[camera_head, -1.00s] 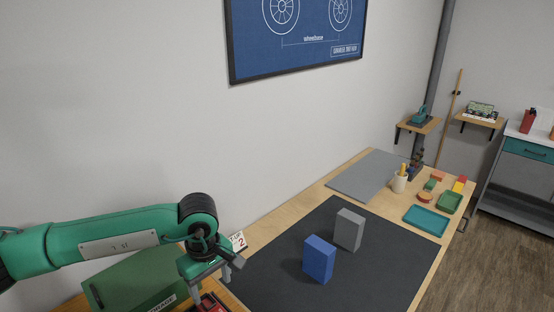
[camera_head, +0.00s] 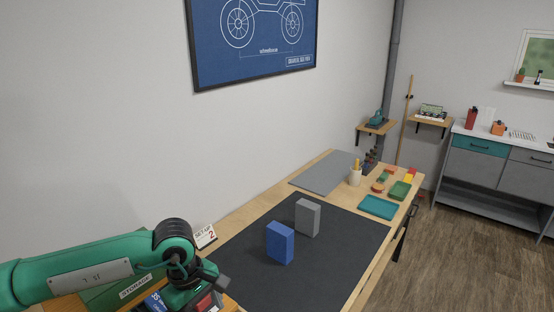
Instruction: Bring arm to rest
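My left arm comes in from the lower left, and its gripper (camera_head: 205,290) points down near the green storage box (camera_head: 108,292). The fingers are small and partly hidden, so I cannot tell whether they are open or shut. My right arm and gripper are not in view. A blue block (camera_head: 280,243) and a grey block (camera_head: 307,218) stand upright on the dark mat (camera_head: 335,262), to the right of the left gripper and apart from it.
A red and blue item (camera_head: 156,301) lies by the storage box under the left arm. A small card (camera_head: 205,236) stands behind the arm. Teal (camera_head: 379,208) and green (camera_head: 400,190) trays, a grey mat (camera_head: 322,174) and a cup (camera_head: 355,177) occupy the far table. The dark mat's front is clear.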

